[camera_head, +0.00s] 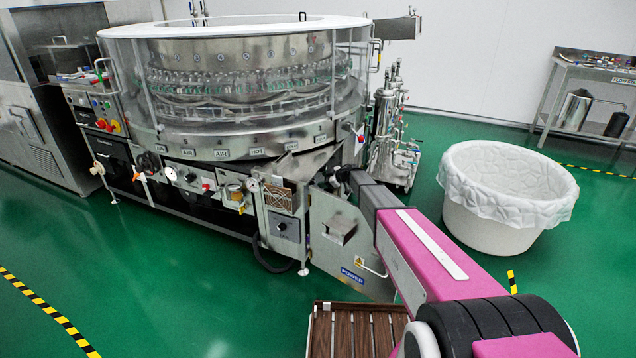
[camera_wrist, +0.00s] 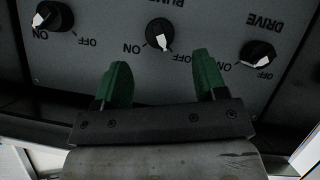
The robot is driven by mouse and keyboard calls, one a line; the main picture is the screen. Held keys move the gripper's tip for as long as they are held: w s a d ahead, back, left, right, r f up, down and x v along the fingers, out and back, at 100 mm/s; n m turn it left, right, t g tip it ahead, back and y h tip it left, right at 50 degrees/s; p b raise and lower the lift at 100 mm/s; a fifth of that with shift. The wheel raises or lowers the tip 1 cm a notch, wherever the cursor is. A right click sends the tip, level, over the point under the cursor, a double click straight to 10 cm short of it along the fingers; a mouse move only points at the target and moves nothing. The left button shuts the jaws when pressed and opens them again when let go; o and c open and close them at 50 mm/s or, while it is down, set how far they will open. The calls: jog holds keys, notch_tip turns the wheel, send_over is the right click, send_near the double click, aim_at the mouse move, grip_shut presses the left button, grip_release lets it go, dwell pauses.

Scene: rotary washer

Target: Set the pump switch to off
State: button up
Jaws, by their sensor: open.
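The pump switch (camera_wrist: 160,36) is a round black knob with a white pointer, in the upper middle of the wrist view. Its label is upside down and partly cut off. ON is at its lower left and OFF at its lower right; the pointer slants down and slightly right, closer to OFF. My gripper (camera_wrist: 162,76) is open, its two green fingers spread and empty. They lie below the knob in the picture, one to each side, apart from it. In the head view my arm reaches to the machine's lower right side, and the gripper and switch are hidden there.
In the head view, the rotary washer (camera_head: 240,140) stands behind my arm, with a lined white tub (camera_head: 500,225) at right.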

aim_at(312, 182)
jog(key=v, duration=0.4)
jog(key=shift+s+d+r, duration=0.2)
jog(key=shift+d, duration=0.05)
jog(key=shift+c, duration=0.3)
jog(key=shift+w, duration=0.1)
jog(key=c, duration=0.5)
jog(key=shift+w+f, duration=0.1)
jog(key=shift+w, duration=0.2)
jog(key=c, duration=0.5)
jog(key=w+m+g, duration=0.2)
jog(key=w+m+g+y, duration=0.1)
jog(key=w+m+g, duration=0.1)
jog(key=shift+w+a+f+g+y, duration=0.2)
jog(key=shift+w+g+y, duration=0.1)
jog(key=shift+w+g, duration=0.1)
grip_shut()
jog(key=w+d+r+m+g, duration=0.1)
jog(key=w+d+m+g, duration=0.1)
jog(key=w+m+g, duration=0.3)
jog(key=s+x, duration=0.1)
jog(key=x, duration=0.9)
jog(key=shift+s+r+n+g, duration=0.3)
jog(key=shift+s, duration=0.15)
